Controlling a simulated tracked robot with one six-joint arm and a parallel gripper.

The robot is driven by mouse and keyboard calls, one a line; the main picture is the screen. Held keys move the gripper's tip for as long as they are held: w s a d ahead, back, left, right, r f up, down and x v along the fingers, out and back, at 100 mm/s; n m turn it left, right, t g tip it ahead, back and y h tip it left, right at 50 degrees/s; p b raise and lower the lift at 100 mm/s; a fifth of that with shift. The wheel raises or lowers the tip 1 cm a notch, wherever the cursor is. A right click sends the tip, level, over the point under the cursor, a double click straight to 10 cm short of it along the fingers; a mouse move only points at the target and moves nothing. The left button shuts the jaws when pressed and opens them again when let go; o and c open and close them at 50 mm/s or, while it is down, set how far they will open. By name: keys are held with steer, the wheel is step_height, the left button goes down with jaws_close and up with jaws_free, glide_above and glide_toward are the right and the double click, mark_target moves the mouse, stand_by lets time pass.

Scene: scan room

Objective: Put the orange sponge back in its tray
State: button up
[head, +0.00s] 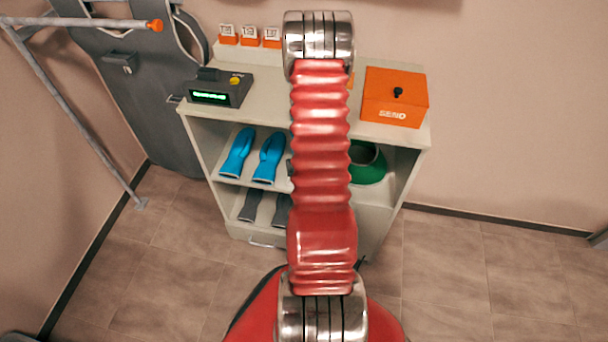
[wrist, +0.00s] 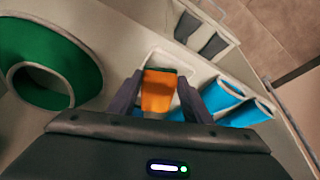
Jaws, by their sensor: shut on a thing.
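In the wrist view the orange sponge (wrist: 158,92), with a dark green edge, sits between the two dark fingers of my gripper (wrist: 158,98). The gripper is shut on it. A shallow pale tray (wrist: 162,55) lies behind and around the sponge in that view, with its rim showing past the sponge's far end. I cannot tell whether the sponge touches the tray floor. In the head view my red arm hides the gripper, the sponge and the tray.
In the wrist view, blue gloves (wrist: 240,105) lie close right of the gripper, a green ring-shaped thing (wrist: 45,70) at left, and grey gloves (wrist: 200,35) beyond. The cabinet (head: 400,140) carries an orange box (head: 395,98) and a dark device (head: 220,90) on top.

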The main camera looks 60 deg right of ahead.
steer(key=shift+f, duration=0.2)
steer(key=o, duration=1)
steer(key=shift+r, duration=0.1)
steer(key=shift+r, duration=0.4)
steer(key=v, duration=1.1)
steer(key=shift+s+a+r, duration=0.2)
steer(key=shift+r, duration=0.05)
stand_by(0.4)
